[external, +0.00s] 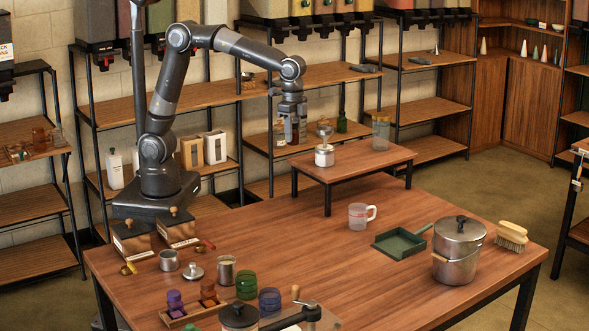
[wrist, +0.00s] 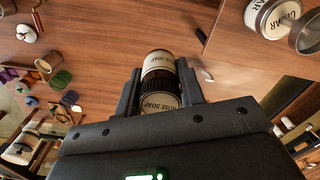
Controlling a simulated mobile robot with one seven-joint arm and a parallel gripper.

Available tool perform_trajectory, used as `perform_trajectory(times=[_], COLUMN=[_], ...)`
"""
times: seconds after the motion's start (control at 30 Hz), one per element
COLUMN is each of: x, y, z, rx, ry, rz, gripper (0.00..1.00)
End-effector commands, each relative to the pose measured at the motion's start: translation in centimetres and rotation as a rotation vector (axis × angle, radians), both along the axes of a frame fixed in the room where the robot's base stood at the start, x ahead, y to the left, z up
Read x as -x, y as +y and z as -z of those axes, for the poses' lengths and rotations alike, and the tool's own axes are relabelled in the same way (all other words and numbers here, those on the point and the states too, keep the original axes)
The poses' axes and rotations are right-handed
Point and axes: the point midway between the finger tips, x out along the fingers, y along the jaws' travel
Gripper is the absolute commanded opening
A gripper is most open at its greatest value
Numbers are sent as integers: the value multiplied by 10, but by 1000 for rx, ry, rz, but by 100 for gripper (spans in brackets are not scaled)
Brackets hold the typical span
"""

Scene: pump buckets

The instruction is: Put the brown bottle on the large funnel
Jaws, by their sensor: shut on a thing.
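My gripper (external: 292,138) hangs in the air just left of the small raised table. In the wrist view its fingers (wrist: 159,92) are shut on the brown bottle (wrist: 158,66), a dark bottle with cream labels reading ROSE SOAP. The fingers hide most of the bottle in the external view. The large metal funnel (external: 324,131) sits on a jar with a cream label (external: 324,156) on the raised table, to the right of my gripper. In the wrist view the funnel (wrist: 309,34) is at the top right, beside the jar's label reading CEDAR (wrist: 266,16).
The raised table (external: 350,169) also bears a glass jar (external: 381,133) at its back right. On the lower table stand a mug (external: 361,215), a green dustpan (external: 400,243), a metal pot (external: 457,250) and a brush (external: 511,236). Several jars crowd the front left. The lower table's middle is clear.

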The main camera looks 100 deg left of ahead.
Motion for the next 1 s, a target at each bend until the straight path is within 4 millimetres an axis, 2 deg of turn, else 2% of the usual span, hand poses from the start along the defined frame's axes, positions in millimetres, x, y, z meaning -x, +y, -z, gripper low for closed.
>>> perform_trajectory(times=[0.03,0.2,0.3,0.43,0.57,0.9,1.0], x=[-12,-30,-34,-36,-42,-70,-77], y=[15,53,68,81,96,164,179], z=[-19,-69,-89,-103,-99,-53,-44], rx=[1,1,2,1,1,2,2], ry=[-6,-4,-2,-1,3,3,2], rz=[-12,-25,-29,-32,-36,-36,-34], gripper=[11,11,11,11,11,11,11])
